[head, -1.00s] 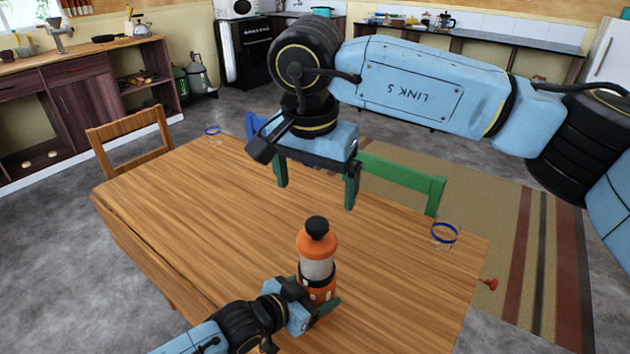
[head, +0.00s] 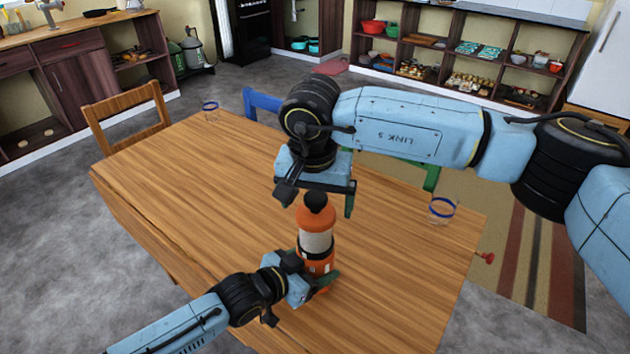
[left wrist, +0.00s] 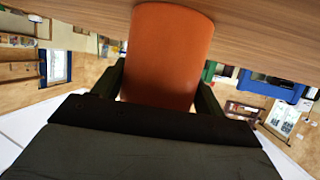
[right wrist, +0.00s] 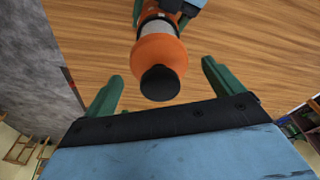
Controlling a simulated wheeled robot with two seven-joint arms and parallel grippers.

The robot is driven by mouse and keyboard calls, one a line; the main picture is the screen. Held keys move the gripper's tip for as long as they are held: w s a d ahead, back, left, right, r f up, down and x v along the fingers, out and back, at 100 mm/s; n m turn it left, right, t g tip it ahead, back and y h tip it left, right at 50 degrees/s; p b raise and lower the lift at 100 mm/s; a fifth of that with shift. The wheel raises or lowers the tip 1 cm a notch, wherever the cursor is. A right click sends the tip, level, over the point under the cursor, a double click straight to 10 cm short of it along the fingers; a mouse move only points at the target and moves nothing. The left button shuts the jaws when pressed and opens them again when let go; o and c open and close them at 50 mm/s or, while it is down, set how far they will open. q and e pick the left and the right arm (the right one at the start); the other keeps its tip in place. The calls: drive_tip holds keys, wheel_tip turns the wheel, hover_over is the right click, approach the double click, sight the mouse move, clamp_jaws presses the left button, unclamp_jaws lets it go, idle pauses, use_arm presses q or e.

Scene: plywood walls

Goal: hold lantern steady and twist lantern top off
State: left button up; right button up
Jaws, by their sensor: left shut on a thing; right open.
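The lantern (head: 316,242) stands upright on the wooden table, with an orange base, a pale middle band, and an orange top (head: 315,220) with a black knob (head: 315,201). My left gripper (head: 322,284) is shut on the lantern's lower orange body, which fills the left wrist view (left wrist: 170,55) between the fingers. My right gripper (head: 320,203) is open, its fingers pointing down just above and around the level of the black knob. In the right wrist view the knob (right wrist: 160,83) lies ahead, between the two green fingers (right wrist: 160,85) and apart from both.
The wooden table (head: 200,190) is mostly clear around the lantern. A blue-rimmed glass (head: 441,210) stands near the right edge and another (head: 210,112) at the far left. Chairs, including a wooden one (head: 130,120), stand around the table.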

drive_tip(key=shift+w+f, duration=0.1)
drive_tip(key=shift+f, duration=0.55)
drive_tip(key=c, duration=1.1)
drive_tip(key=shift+m, duration=1.5)
drive_tip(key=shift+d+m+h, duration=0.1)
drive_tip(key=shift+m+h, duration=0.2)
drive_tip(key=shift+m, duration=0.3)
drive_tip(key=shift+r, duration=0.1)
drive_tip(key=o, duration=1.1)
